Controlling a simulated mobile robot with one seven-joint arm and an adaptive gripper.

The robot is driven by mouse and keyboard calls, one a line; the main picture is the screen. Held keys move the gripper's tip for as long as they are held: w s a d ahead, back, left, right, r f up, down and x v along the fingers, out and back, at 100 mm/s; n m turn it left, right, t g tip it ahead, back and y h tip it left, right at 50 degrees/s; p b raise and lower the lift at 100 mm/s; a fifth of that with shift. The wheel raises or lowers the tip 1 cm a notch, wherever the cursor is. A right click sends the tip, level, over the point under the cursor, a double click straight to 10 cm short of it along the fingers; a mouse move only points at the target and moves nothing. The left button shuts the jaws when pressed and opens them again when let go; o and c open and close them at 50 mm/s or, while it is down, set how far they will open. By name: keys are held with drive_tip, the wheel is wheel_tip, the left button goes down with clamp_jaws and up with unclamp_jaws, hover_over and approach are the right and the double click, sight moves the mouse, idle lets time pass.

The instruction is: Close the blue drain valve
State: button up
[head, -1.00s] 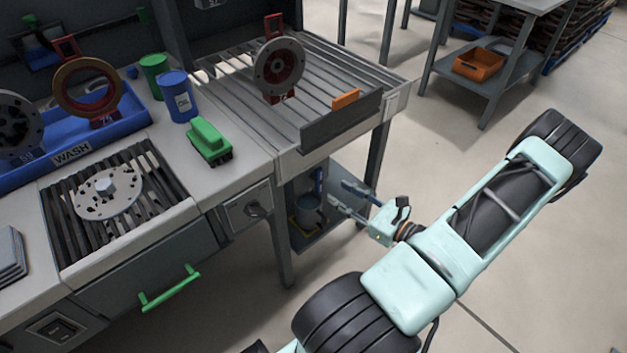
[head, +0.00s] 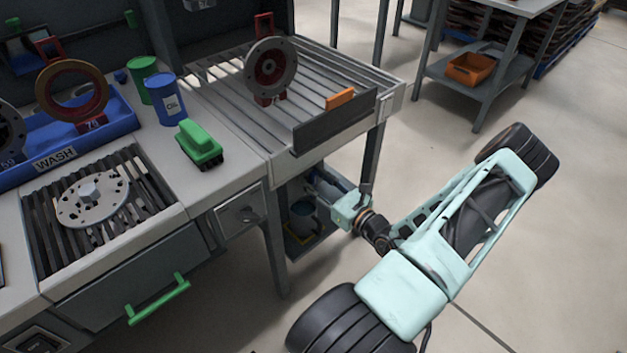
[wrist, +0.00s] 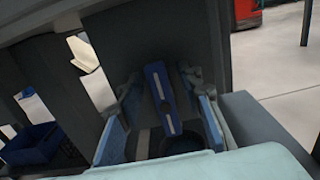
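The blue drain valve shows in the wrist view as a long blue handle (wrist: 160,97) with a pale stripe, standing nearly upright and tilted a little. My gripper (wrist: 161,112) is open, with one finger on each side of the handle. I see gaps between the fingers and the handle, but cannot tell how far ahead of the fingertips it lies. In the head view my gripper (head: 325,186) reaches under the right end of the bench, and the valve there is mostly hidden by the fingers and the bench.
A bucket (head: 303,213) stands on the lower shelf below the valve. A bench leg (head: 275,245) stands left of my gripper, and another stands behind it (head: 373,155). The slatted bench top (head: 235,100) is above. The floor to the right is open.

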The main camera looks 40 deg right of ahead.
drive_tip(key=shift+w, duration=0.15)
drive_tip(key=shift+c, duration=0.5)
clamp_jaws()
